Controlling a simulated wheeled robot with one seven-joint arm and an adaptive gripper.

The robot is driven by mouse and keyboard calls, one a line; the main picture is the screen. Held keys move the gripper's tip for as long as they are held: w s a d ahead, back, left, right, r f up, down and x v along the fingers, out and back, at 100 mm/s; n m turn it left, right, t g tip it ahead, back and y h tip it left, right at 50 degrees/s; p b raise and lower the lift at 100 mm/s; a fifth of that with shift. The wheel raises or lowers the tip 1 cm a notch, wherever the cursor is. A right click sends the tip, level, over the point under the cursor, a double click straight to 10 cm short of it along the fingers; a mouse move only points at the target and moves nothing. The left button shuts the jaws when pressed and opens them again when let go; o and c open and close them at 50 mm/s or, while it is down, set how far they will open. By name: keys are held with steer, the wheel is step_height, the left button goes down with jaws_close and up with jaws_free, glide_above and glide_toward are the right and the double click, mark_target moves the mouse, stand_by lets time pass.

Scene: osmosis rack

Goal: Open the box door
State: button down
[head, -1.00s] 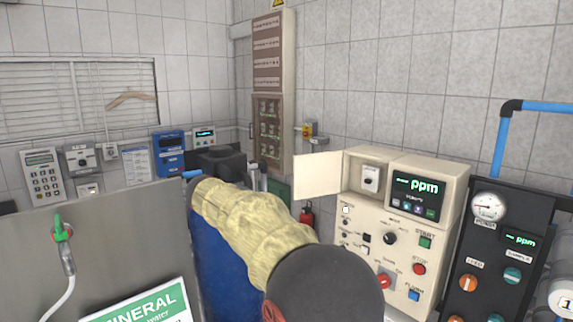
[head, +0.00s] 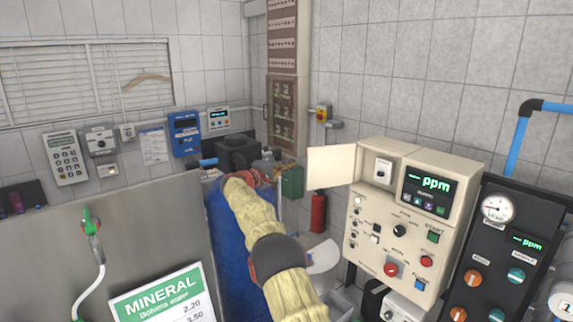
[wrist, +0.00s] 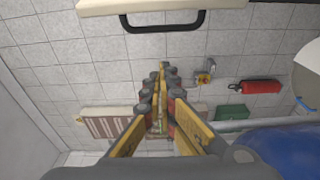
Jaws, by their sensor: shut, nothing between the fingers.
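The box is the cream control unit (head: 395,220) at the right of the head view. Its small cream door (head: 331,166) stands swung open to the left, and a dial shows in the opening behind it. In the wrist view a cream panel (wrist: 215,7) with a black handle (wrist: 162,27) crosses the top edge; it looks like the same door seen near its edge. My gripper (wrist: 162,72) points below and apart from the handle there, its yellow-and-grey fingers together with nothing between them. In the head view my gripper (head: 272,168) is small and partly hidden by my arm, left of the door.
A blue barrel (head: 228,245) stands below my arm. A metal panel (head: 150,235) with a mineral-water sign (head: 160,300) is at the left. A red fire extinguisher (head: 318,212) and a green box (head: 292,182) are behind. A black gauge panel (head: 505,255) is at the right.

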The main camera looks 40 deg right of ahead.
steer(key=shift+s+d+p, duration=0.3)
steer(key=shift+s+d, duration=0.1)
steer(key=shift+d, duration=0.25)
steer(key=shift+s+d+p, duration=0.25)
steer(key=shift+s+d, duration=0.1)
steer(key=shift+d, duration=0.3)
steer(key=shift+s+d+p, duration=0.3)
steer(key=shift+s+d, duration=0.1)
steer(key=shift+d, duration=0.25)
steer(key=shift+s+f+b, duration=0.1)
steer(key=shift+b, duration=0.25)
